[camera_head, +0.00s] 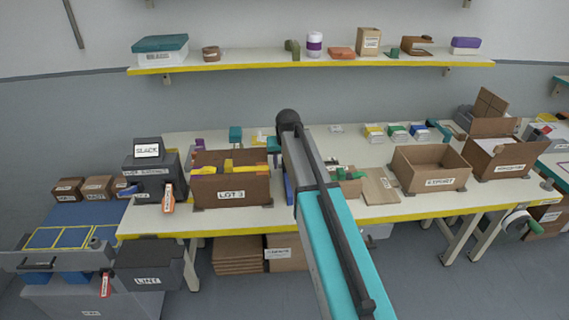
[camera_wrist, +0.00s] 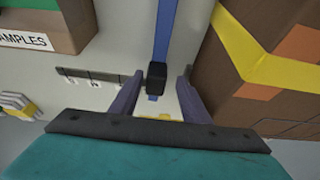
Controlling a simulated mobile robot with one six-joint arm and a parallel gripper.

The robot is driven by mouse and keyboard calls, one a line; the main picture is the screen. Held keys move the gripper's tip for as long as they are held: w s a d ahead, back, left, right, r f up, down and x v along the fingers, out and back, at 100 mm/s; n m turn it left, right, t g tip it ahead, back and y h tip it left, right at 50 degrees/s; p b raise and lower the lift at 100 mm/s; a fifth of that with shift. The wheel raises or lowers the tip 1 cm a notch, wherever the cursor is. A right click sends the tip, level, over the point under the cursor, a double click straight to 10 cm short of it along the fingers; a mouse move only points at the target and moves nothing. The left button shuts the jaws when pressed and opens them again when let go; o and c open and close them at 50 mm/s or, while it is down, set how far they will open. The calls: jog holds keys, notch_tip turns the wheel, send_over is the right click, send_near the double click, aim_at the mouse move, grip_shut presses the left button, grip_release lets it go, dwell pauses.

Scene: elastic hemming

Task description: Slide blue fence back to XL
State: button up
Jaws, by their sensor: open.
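In the wrist view, the blue fence (camera_wrist: 162,35) is a narrow blue strip running up the picture on the pale table. A black block (camera_wrist: 156,78) sits on it. My gripper (camera_wrist: 160,90) is open, with one finger on each side of the black block. Gaps show on both sides, so the fingers do not appear closed on it. A dark marked strip (camera_wrist: 92,76) lies left of the fence; its letters are too small to read. In the head view, a bit of blue fence (camera_head: 288,190) shows beside my arm, which hides much of that spot.
The LOT 3 carton (camera_head: 231,187) stands close at the fence's right in the wrist view (camera_wrist: 225,65). A SAMPLES box (camera_wrist: 40,42) is at upper left there. An open carton (camera_head: 430,169) stands further right on the table. A shelf (camera_head: 310,62) runs above.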

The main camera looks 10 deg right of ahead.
aim_at(286, 180)
jog(key=shift+r, duration=0.15)
jog(key=b+v, duration=0.3)
jog(key=v, duration=1)
jog(key=shift+s+r, duration=0.15)
jog(key=shift+r, duration=0.05)
